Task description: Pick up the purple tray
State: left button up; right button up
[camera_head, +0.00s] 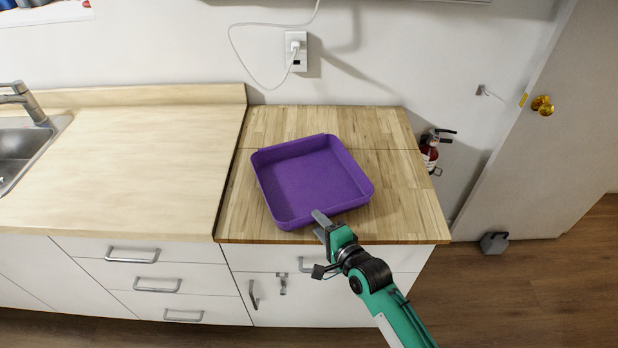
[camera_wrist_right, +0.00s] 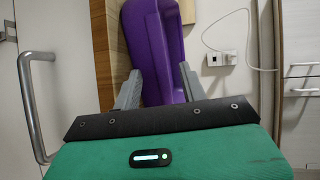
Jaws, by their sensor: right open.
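The purple tray (camera_head: 312,180) is a shallow, empty, square tray with raised walls. It lies turned at an angle on the butcher-block worktop. My right gripper (camera_head: 319,223) is at the tray's near side, above the worktop's front edge, and one finger overlaps the near rim in the head view. In the right wrist view the gripper (camera_wrist_right: 158,74) is open, and part of the purple tray (camera_wrist_right: 155,40) shows between its two grey fingers. I cannot tell whether either finger touches the tray. My left gripper is not in view.
The butcher-block worktop (camera_head: 405,215) is otherwise clear. A lighter counter (camera_head: 130,150) with a sink (camera_head: 15,150) adjoins on the left. White drawers with handles (camera_head: 158,285) are below. A plugged-in cable hangs from a wall outlet (camera_head: 296,52). A fire extinguisher (camera_head: 430,155) is at the right.

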jog(key=shift+x, duration=0.85)
grip_shut()
jog(key=shift+r, duration=0.1)
